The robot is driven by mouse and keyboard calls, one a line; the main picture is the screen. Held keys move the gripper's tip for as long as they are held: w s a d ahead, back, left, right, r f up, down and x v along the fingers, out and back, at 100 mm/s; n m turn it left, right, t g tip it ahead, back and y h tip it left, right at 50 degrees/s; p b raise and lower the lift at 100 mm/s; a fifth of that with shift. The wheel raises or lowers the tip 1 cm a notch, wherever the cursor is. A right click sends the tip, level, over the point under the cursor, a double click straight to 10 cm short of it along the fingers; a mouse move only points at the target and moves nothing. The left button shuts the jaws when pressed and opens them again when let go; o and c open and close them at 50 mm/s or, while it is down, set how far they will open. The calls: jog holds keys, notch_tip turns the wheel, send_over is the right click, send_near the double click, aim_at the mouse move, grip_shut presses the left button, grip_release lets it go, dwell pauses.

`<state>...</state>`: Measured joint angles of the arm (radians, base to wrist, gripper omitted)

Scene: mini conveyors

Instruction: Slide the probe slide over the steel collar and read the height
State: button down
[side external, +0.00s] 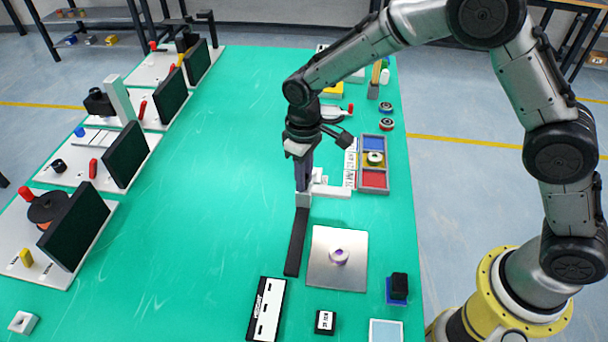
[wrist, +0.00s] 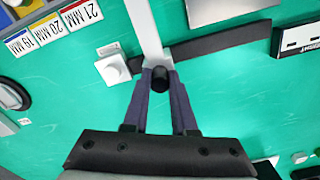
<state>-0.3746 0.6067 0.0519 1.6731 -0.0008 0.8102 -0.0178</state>
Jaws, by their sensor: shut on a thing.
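The probe slide (side external: 332,191) is a white piece with a long white arm, at the far end of a dark rail (side external: 297,245). Its white arm (wrist: 148,30) runs upward in the wrist view, crossing the rail (wrist: 220,43). My gripper (side external: 303,193) points down at the slide; in the wrist view its fingers (wrist: 160,82) are shut around the slide's dark round knob (wrist: 160,76). A small round collar (side external: 340,256), pale with purple on top, stands on the steel plate (side external: 325,280) right of the rail. The slide's arm is beyond the collar, apart from it.
A tray (side external: 387,164) with blue, yellow and red compartments and a round piece stands at right, beside number cards (wrist: 80,14). A white marked plate (side external: 265,312), a black block (side external: 325,321) and a blue-black block (side external: 398,288) lie nearer. The mat's middle is clear.

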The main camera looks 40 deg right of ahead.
jog(key=s+a, duration=0.9)
jog(key=shift+s+a, duration=0.25)
jog(key=shift+a, duration=0.05)
jog(key=c, duration=0.8)
grip_release()
jog(key=shift+o, duration=0.4)
jog(key=shift+r, duration=0.3)
notch_tip(320, 180, up, 13)
jog(key=shift+r, duration=0.15)
